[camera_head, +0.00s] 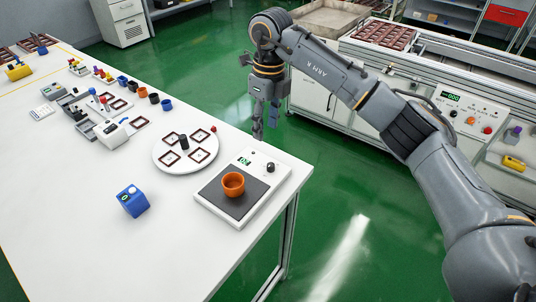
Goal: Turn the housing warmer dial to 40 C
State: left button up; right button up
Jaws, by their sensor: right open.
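A white box with a dark top plate (214,193) stands at the right corner of the white table. It has a small green display (244,161) and a black knob (271,167) on its far edge. An orange cup (233,184) stands on the plate. No label naming the warmer is readable, and neither is the dial's setting. My right gripper (264,131) points down with open, empty jaws beyond the box, near the table's far right edge. It appears apart from the knob. My left gripper is not in view.
A round white turntable (168,163) with several framed parts stands left of the box. A blue block (133,201) lies in front of it. A conveyor cabinet with a control panel (468,115) stands across the green floor. The table's front is clear.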

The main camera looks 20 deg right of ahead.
aim_at(270, 164)
jog(key=shift+h, duration=0.3)
jog(key=f, duration=0.4)
jog(key=f+p, duration=0.1)
jog(key=f, duration=0.3)
jog(key=d+f+p, duration=0.1)
jog(key=f, duration=0.4)
jog(key=shift+f, duration=0.1)
grip_shut()
